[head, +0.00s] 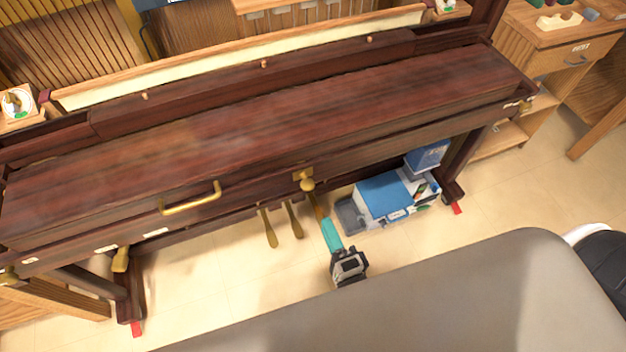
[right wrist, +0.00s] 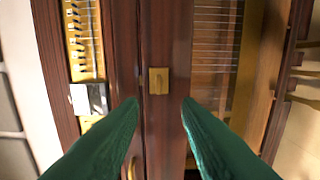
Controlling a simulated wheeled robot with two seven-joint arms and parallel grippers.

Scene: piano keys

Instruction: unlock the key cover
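The dark red-brown key cover (head: 250,115) lies closed along the piano, with a brass handle (head: 190,200) on its front. A brass lock plate (head: 302,174) sits on the front rail, with a rounded brass piece, perhaps a key, at its lower edge. In the right wrist view the square brass lock plate (right wrist: 158,80) shows a thin upright piece or slot at its middle. My right gripper (head: 329,224) is just below and right of the lock in the head view. Its teal fingers (right wrist: 160,102) are apart, empty and on either side of the lock. My left gripper is not in view.
Brass pedals (head: 269,232) hang below the piano. Blue and white boxes (head: 385,195) stand on the floor under it, right of the pedals. A wooden desk (head: 570,50) is at the right. The space directly before the lock looks clear.

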